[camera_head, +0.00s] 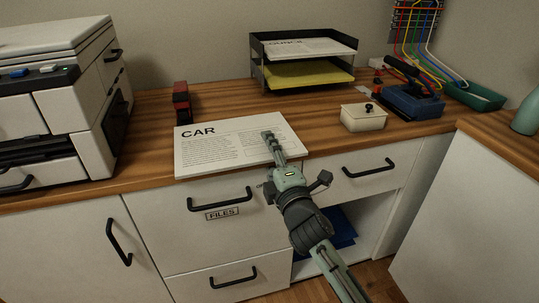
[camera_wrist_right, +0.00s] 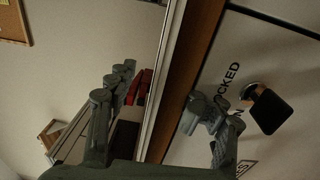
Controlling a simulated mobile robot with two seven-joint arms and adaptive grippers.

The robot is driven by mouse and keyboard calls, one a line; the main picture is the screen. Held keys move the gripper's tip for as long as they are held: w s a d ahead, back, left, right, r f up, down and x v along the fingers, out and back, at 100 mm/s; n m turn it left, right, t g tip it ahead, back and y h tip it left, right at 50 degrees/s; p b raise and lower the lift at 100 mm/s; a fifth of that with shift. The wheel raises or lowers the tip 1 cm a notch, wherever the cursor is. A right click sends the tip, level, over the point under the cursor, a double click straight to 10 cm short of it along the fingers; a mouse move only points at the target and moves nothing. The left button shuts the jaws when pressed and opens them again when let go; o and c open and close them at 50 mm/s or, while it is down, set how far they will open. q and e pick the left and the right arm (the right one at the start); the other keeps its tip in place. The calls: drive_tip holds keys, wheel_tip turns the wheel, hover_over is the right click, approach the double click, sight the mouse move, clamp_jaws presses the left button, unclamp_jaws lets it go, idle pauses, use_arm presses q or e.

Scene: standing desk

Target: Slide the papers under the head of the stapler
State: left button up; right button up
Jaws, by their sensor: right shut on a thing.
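The stack of papers (camera_head: 235,148), headed "CAR", lies flat on the desk with its front edge at the desk's front edge. In the right wrist view the papers (camera_wrist_right: 166,80) show edge-on as a pale layered strip. The red and dark stapler (camera_head: 181,102) stands behind the papers' left part, apart from them; it shows partly in the right wrist view (camera_wrist_right: 141,88), behind a finger. My right gripper (camera_head: 270,147) is shut on the papers at their front right, with fingers above and below. My left gripper is not in view.
A printer (camera_head: 75,100) stands at the left. A black letter tray (camera_head: 257,75) stands at the back, a white lidded box (camera_head: 362,118) and blue device (camera_head: 415,104) at the right. Drawer handles (camera_head: 220,203) jut out below the desk. Bare wood lies around the stapler.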

drive_tip(key=shift+s+r, duration=0.1)
drive_tip(key=shift+r, duration=0.65)
drive_tip(key=shift+s+d+f, duration=0.1)
drive_tip(key=shift+s+d, duration=0.1)
drive_tip(key=shift+s, duration=0.1)
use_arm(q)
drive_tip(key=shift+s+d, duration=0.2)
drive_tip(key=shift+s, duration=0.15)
use_arm(e)
drive_tip(key=f+v, duration=0.1)
drive_tip(key=v, duration=1)
drive_tip(key=shift+s+f, duration=0.1)
drive_tip(key=shift+f, duration=0.05)
